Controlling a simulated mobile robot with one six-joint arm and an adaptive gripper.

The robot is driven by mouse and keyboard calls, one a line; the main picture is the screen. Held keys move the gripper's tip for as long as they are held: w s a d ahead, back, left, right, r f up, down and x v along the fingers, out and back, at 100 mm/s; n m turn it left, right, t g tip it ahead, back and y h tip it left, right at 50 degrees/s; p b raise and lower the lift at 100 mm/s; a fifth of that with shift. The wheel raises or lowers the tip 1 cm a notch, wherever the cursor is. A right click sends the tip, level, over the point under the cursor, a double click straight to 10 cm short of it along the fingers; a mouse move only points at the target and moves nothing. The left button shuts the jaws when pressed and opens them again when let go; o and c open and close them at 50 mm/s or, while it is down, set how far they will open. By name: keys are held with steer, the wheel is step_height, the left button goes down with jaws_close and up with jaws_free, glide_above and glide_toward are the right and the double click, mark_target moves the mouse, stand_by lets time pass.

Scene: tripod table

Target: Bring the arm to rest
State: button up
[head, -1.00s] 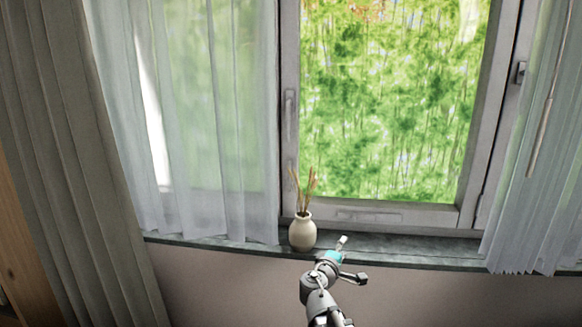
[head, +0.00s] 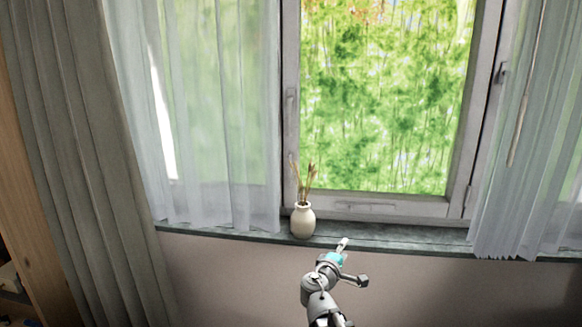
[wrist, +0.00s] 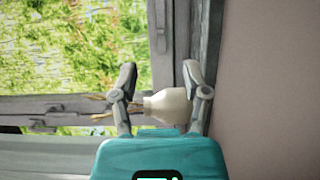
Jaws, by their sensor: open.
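My gripper (head: 343,243) is raised in front of the window sill in the head view, right of the vase. In the wrist view its two fingers (wrist: 161,82) are spread apart, with nothing held between them. A cream vase (head: 303,222) with dried stalks stands upright on the sill in the head view. The vase also shows in the wrist view (wrist: 170,106), lying sideways in the picture beyond the fingers. I cannot tell the exact distance from the fingers to the vase.
The dark sill (head: 400,236) runs below the window (head: 385,208). Sheer curtains (head: 200,130) hang at left and right (head: 520,150), and a grey drape (head: 75,150) hangs at far left. A wooden piece (head: 22,215) stands at the left edge. The sill right of the vase looks clear.

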steer(key=s+d+f+m+g+y, duration=0.2)
steer(key=s+d+f+m+g, duration=0.7)
steer(key=f, duration=0.4)
steer(key=s+a+f+m+g+y, duration=0.1)
steer(key=s+a+f+g+y, duration=0.2)
steer(key=s, duration=0.3)
steer(key=s+a+f+m+g+y, duration=0.2)
steer(key=s+a+f+g+y, duration=0.1)
steer(key=s+a+y, duration=0.15)
step_height(320, 180, up, 20)
steer(key=p, duration=1.9)
steer(key=shift+s+d+f, duration=0.15)
steer(key=shift+s+d, duration=0.05)
steer(key=shift+s, duration=0.25)
steer(key=shift+s, duration=0.1)
